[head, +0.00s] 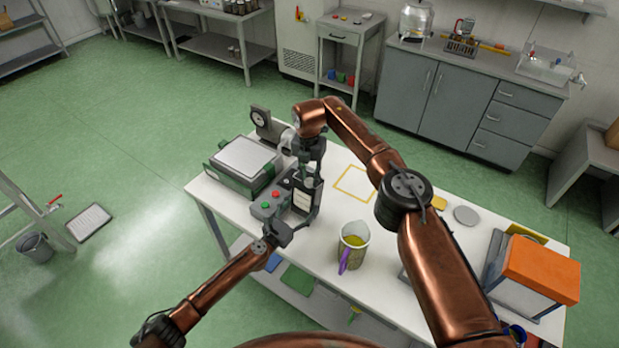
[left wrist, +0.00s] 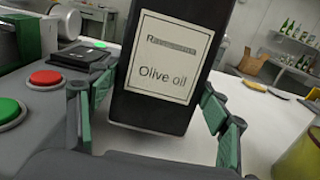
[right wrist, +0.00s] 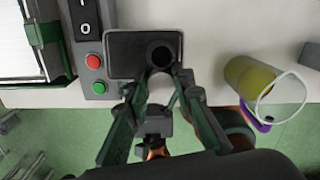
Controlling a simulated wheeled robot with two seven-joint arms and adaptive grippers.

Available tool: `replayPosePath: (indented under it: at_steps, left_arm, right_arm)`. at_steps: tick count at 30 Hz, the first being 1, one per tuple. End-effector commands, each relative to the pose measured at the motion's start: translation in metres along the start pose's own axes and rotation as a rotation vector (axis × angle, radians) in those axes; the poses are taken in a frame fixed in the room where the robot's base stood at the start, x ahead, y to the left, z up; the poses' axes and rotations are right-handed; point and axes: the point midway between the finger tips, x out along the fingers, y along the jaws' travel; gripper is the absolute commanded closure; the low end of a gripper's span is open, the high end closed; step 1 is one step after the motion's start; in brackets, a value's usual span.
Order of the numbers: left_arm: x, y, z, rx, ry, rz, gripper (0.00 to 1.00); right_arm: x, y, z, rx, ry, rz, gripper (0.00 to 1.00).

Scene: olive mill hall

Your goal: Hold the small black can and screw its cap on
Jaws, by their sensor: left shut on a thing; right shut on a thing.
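The small black can (head: 301,200) stands upright over the white table. Its front shows a cream "Olive oil" label in the left wrist view (left wrist: 168,60). My left gripper (left wrist: 158,105) is shut on the can's lower body, a green-padded finger at each side. My right gripper (head: 307,172) is above the can's top, its fingers pointing down. In the right wrist view the can's top (right wrist: 122,52) shows from above. A dark round cap (right wrist: 160,56) lies at the tips of my right gripper (right wrist: 158,78), which is shut on it. Whether the cap touches the neck cannot be told.
A control box (head: 268,206) with red and green buttons stands close left of the can. A green-framed device (head: 243,160) is behind it. A jug (head: 353,248) of yellow oil with a purple handle stands to the right. An orange-topped box (head: 540,270) is at the right end.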

Motion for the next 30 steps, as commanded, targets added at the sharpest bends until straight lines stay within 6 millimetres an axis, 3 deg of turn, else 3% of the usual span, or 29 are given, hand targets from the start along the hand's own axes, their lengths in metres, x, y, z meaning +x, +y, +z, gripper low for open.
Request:
replayPosePath:
  at_steps: [21, 22, 30]
  left_arm:
    - [0.0015, 0.0005, 0.0055, 0.000, -0.008, 0.002, 0.73]
    - [0.0016, 0.0005, 0.0057, 0.000, -0.008, 0.002, 0.28]
    - [0.0004, 0.0004, 0.0023, 0.000, -0.003, 0.001, 0.10]
  right_arm:
    - [0.0059, -0.0019, 0.0007, 0.002, 0.000, -0.005, 0.95]
    - [0.0060, -0.0020, 0.0008, 0.002, 0.000, -0.005, 0.95]
    - [0.0046, -0.0010, 0.0004, 0.001, 0.000, -0.003, 0.95]
